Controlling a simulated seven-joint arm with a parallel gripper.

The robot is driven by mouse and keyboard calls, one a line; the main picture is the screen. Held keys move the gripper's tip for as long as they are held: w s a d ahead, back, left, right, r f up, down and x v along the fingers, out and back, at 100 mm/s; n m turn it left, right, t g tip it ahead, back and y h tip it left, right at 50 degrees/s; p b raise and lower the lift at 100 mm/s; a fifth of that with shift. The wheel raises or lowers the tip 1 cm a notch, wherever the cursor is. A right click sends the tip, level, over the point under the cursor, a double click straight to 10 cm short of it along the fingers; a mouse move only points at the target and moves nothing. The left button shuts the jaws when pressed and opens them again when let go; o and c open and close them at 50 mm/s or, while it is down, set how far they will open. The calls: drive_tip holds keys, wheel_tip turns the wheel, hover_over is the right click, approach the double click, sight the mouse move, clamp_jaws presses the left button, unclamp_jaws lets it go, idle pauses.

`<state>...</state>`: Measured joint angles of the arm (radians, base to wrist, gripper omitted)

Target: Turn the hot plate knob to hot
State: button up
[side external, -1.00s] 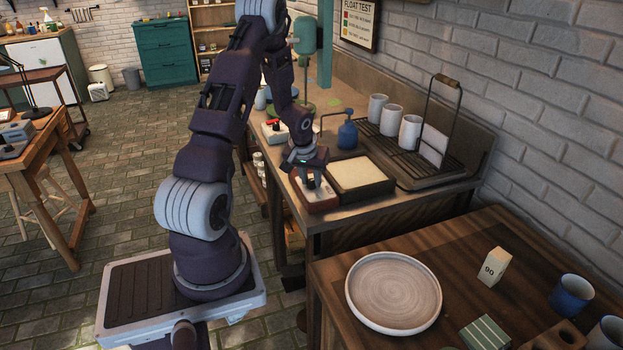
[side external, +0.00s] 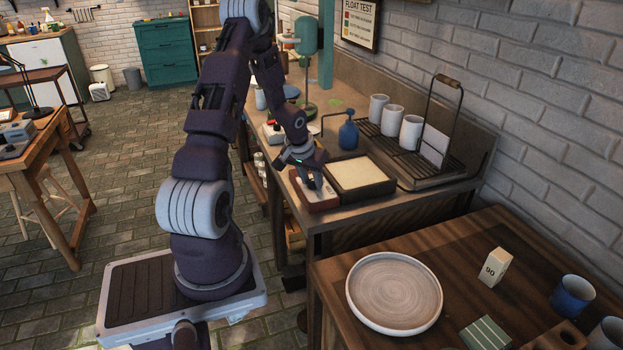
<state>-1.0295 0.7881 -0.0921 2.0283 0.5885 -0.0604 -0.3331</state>
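The hot plate (side external: 361,175) has a pale cream square top in a dark frame and stands on the workbench. A reddish-brown box with a light grey top (side external: 320,204), which looks like its control box, sits directly to its left. My gripper (side external: 314,184) points down at the top of this box, with its fingertips at or just above the surface. I cannot make out the knob; the fingers cover that spot. The fingers are too small here to tell whether they are open or shut on something.
A blue bottle (side external: 348,134) stands behind the hot plate. A dark rack (side external: 441,177) with several white cups is to the right. A white box with a red part (side external: 271,133) is behind my wrist. The front table holds a round plate (side external: 394,292).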

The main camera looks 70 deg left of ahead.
drive_tip(key=shift+o, duration=1)
drive_tip(key=v, duration=0.5)
drive_tip(key=shift+s+d, duration=0.25)
drive_tip(key=shift+s, duration=0.05)
drive_tip(key=s+d, duration=0.7)
drive_tip(key=s, duration=0.1)
drive_tip(key=shift+s+d, duration=0.2)
drive_tip(key=shift+s, duration=0.05)
drive_tip(key=shift+a, duration=0.1)
